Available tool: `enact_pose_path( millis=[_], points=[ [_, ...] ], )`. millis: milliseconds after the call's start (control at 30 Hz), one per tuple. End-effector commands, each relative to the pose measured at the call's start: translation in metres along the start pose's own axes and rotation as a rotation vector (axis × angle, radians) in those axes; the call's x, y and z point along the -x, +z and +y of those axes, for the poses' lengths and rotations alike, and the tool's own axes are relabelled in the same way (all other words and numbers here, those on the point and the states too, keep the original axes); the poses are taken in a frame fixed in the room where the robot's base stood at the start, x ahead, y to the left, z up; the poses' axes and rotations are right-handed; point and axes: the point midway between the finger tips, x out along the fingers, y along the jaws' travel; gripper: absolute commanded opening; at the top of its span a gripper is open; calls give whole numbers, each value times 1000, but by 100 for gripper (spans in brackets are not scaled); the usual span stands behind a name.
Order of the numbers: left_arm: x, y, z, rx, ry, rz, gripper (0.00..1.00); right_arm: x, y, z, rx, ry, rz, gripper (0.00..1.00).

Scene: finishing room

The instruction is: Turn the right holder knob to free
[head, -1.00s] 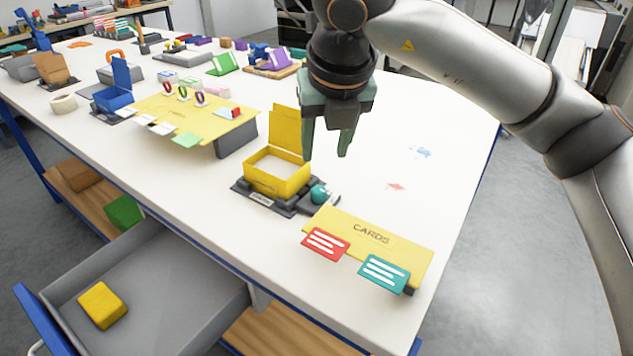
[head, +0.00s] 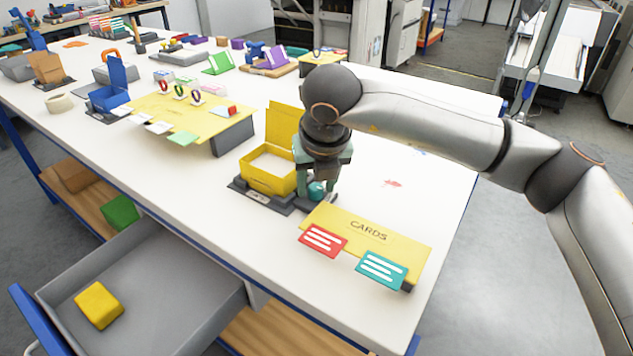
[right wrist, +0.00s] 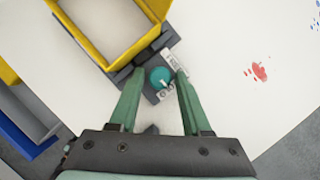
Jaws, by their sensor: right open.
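The right holder is a dark base (head: 262,199) with an open yellow box (head: 268,180) on it, its lid raised. The teal round knob (head: 316,190) sits on the holder's right side; it also shows in the right wrist view (right wrist: 160,77) with a small pale mark on top and a light label plate beside it. My right gripper (head: 318,188) points down over the knob. In the right wrist view its two green fingers (right wrist: 155,85) are open, one on each side of the knob, with gaps visible. I cannot tell the finger height exactly. My left gripper is not in view.
A yellow CARDS board (head: 370,240) with a red card and a teal card lies in front of the holder. A blue box (head: 112,92) stands further left. An open grey drawer (head: 170,275) holds a yellow block (head: 99,305). The table right of the knob is mostly clear.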

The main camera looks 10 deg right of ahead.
Motion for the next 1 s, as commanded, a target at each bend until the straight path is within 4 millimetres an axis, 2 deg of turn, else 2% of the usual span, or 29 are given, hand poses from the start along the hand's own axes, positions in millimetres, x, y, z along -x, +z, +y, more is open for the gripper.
enact_pose_path(
  millis=[133, 567, 1000],
  points=[
    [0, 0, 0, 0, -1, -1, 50, 0, 0, 0, 0, 0, 0, 48],
    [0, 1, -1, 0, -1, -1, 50, 0, 0, 0, 0, 1, 1, 0],
    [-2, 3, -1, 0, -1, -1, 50, 0, 0, 0, 24, 11, 1, 0]
  ],
)
